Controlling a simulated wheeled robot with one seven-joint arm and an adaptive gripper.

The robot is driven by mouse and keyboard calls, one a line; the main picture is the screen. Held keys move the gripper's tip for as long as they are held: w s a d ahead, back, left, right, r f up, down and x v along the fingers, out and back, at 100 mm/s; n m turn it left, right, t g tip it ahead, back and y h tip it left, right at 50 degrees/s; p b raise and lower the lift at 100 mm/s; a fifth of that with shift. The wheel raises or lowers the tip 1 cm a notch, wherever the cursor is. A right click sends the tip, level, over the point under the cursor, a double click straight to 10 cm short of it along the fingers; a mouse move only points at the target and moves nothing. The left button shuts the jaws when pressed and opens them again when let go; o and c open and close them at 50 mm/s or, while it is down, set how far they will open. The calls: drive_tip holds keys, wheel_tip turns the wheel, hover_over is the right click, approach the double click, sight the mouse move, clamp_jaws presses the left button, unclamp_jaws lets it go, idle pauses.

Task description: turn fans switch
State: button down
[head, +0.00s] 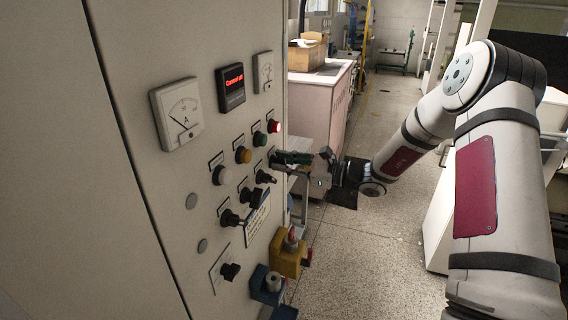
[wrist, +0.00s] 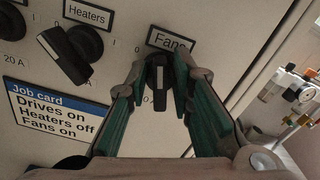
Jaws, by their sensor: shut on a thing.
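The Fans switch is a small black knob (wrist: 159,90) with a white pointer line, under a "Fans" label (wrist: 170,40) in the wrist view. Its pointer line stands roughly upright in that view. My gripper (wrist: 160,80) has its two green-padded fingers closed on the knob's left and right sides. In the head view my gripper (head: 276,158) reaches the panel at the far end of the lower switch row and hides the Fans knob there. A job card (wrist: 50,115) reads "Drives on, Heaters off, Fans on".
The Heaters knob (wrist: 70,52) sits close left of my fingers, tilted. A red lamp (head: 274,126) glows. Yellow (head: 287,258) and blue fixtures protrude below. Open floor lies to the right.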

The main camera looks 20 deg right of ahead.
drive_tip(key=m, duration=0.6)
drive_tip(key=shift+w+d+m, duration=0.1)
drive_tip(key=shift+m, duration=0.2)
drive_tip(key=m, duration=0.6)
drive_tip(key=shift+w+d+f, duration=0.1)
drive_tip(key=shift+m, duration=0.3)
drive_tip(key=c, duration=1.7)
unclamp_jaws()
drive_tip(key=v, duration=1.2)
